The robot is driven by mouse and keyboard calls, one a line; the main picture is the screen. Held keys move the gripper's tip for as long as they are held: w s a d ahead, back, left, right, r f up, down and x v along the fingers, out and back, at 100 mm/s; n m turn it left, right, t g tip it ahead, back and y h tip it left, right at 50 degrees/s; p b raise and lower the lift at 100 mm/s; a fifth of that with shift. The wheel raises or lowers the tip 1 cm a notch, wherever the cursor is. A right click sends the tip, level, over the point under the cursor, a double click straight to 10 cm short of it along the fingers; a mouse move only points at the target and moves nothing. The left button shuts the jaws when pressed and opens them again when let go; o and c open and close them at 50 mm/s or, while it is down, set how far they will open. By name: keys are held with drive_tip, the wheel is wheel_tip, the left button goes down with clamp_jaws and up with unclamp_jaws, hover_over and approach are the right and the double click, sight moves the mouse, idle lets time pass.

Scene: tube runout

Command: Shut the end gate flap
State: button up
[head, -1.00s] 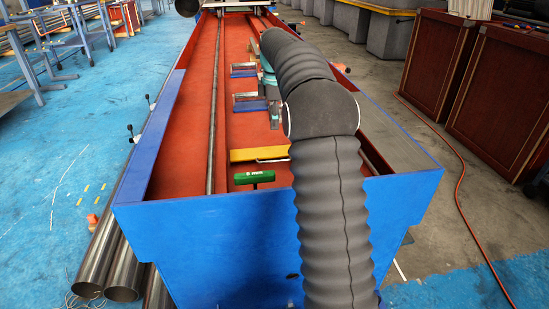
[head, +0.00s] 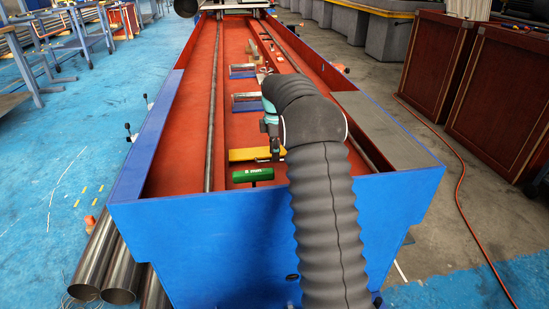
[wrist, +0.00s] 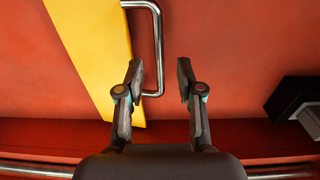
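The end gate flap is a yellow plate (head: 250,155) in the red trough near its close end. It also fills the upper left of the wrist view (wrist: 98,55), with a bent metal bar handle (wrist: 159,50) on its right side. My gripper (wrist: 161,78) is open and empty. In the wrist view the lower end of the handle shows between its fingers; I cannot tell how far below them it lies. In the head view my gripper (head: 273,150) is just above the flap's right end, and my arm hides part of that area.
A green labelled piece (head: 253,175) stands in front of the flap. Blue trough walls (head: 143,165) rise on both sides, with a blue end wall (head: 215,240) close to me. A long tube (head: 213,110) lies along the left. A dark block (wrist: 292,97) shows right in the wrist view.

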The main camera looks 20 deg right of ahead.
drive_tip(key=shift+f, duration=1.05)
clamp_jaws()
drive_tip(key=shift+r, duration=0.2)
